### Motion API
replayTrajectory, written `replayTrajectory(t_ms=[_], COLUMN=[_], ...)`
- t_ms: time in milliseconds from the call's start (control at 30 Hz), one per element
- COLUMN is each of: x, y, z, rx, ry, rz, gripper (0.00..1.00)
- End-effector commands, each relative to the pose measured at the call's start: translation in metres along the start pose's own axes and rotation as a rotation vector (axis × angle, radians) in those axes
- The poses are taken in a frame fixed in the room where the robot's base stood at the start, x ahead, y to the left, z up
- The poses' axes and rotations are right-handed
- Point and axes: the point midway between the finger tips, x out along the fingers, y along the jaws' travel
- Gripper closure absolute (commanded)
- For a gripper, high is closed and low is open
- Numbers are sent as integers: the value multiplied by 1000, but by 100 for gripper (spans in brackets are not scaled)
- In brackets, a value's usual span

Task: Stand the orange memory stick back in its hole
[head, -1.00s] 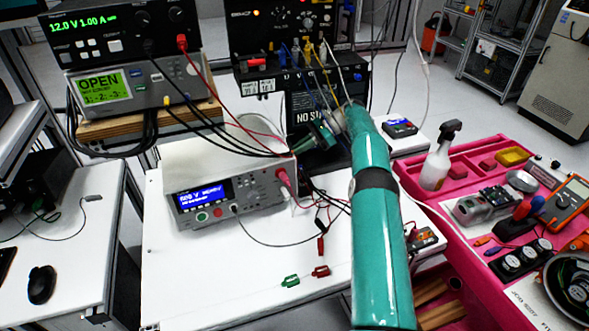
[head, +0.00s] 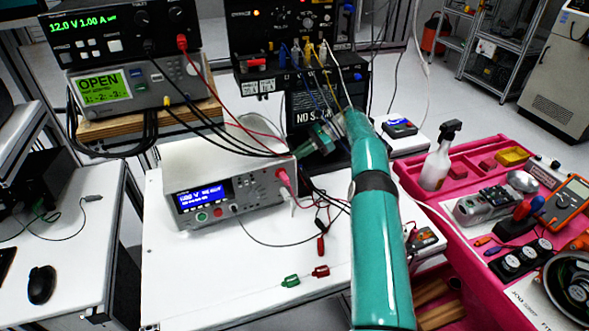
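I cannot make out an orange memory stick or its hole in the head view. My teal arm reaches from the bottom edge up and away over the white table (head: 215,290), and its far end bends left beside the black power unit (head: 312,108). The fingers of my gripper are not visible; they are hidden behind or beyond the end of the arm. Whether they hold anything does not show. A small white box with a dark top (head: 400,128) stands just right of the arm's far end. Another small device (head: 427,240) is partly hidden by the arm.
A white tester (head: 226,190) with a lit display stands left of the arm, with red and black leads. Green and red clips (head: 290,281) lie in front. A pink cart (head: 458,180) at right holds a spray bottle (head: 437,158) and a multimeter (head: 566,205). The table's front left is clear.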

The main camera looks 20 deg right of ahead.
Motion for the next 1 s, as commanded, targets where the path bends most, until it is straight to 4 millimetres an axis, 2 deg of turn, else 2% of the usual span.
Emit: replayTrajectory(t_ms=[200,233,333,667,1000], x=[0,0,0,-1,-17], y=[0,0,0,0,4], z=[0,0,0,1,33], rx=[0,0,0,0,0], ry=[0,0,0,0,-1], rz=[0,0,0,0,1], gripper=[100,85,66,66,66])
